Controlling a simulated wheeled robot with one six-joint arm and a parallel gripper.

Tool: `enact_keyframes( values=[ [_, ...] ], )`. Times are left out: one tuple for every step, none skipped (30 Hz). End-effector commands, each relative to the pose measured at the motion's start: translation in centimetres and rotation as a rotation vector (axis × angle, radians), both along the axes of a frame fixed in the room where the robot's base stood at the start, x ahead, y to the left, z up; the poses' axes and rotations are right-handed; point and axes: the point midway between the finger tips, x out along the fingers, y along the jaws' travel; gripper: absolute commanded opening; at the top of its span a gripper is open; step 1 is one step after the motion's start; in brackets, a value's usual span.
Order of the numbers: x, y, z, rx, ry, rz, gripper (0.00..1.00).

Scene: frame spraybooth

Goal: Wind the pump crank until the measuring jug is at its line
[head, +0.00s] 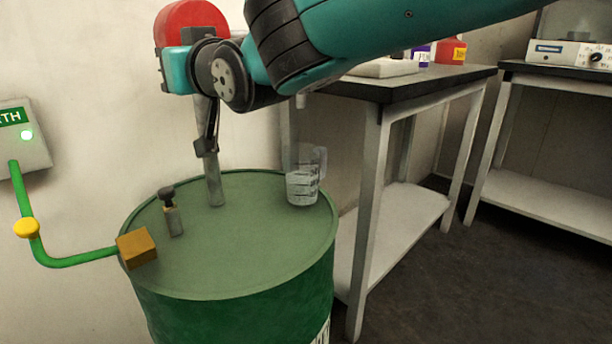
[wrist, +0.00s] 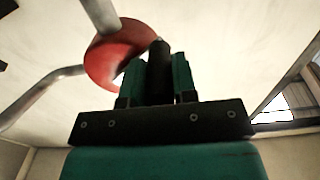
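The pump's red head (head: 190,22) stands on a grey pipe rising from the green drum (head: 235,255), partly hidden behind my arm. In the wrist view its rounded red body (wrist: 122,52) shows beyond my fingers. A dark upright crank grip (wrist: 160,75) sits between the two teal fingers of my gripper (wrist: 158,68), which look closed on it. The clear measuring jug (head: 303,185) stands upright on the drum's right side, below a spout. Pale liquid fills its lower part. I cannot tell its target line from its other marks.
A brass-coloured clamp block (head: 137,248) on the drum rim joins a green cable (head: 75,262) to a wall box (head: 20,140) with a lit green lamp. A small dark-topped fitting (head: 172,212) stands on the lid. A bench (head: 395,85) stands close right.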

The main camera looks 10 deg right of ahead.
Motion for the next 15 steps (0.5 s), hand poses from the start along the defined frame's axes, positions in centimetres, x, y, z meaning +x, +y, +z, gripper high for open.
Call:
enact_keyframes(
  values=[
    [-0.08, 0.1, -0.02, 0.001, 0.001, 0.003, 0.37],
    [-0.08, 0.09, -0.02, 0.001, 0.001, 0.003, 0.42],
    [-0.06, 0.08, -0.03, 0.0, 0.0, 0.003, 0.42],
    [-0.06, 0.07, -0.03, 0.0, 0.0, 0.002, 0.42],
    [-0.05, 0.06, -0.04, 0.0, 0.0, 0.002, 0.42],
    [-0.04, 0.04, -0.04, -0.001, 0.001, 0.002, 0.42],
    [-0.04, 0.04, -0.04, -0.001, 0.001, 0.001, 0.42],
    [-0.03, 0.04, -0.05, -0.001, 0.001, 0.001, 0.42],
    [-0.02, 0.02, -0.05, -0.001, 0.001, 0.001, 0.42],
    [-0.02, 0.02, -0.05, -0.001, 0.001, 0.001, 0.42],
    [-0.01, 0.02, -0.05, -0.001, 0.001, 0.001, 0.42],
    [-0.01, 0.01, -0.06, -0.001, 0.001, 0.001, 0.42],
    [-0.01, 0.01, -0.06, -0.001, 0.001, 0.0, 0.42],
    [0.0, 0.0, -0.08, -0.001, 0.001, 0.0, 0.42],
    [0.02, -0.03, -0.15, -0.001, 0.001, 0.0, 0.42]
  ],
)
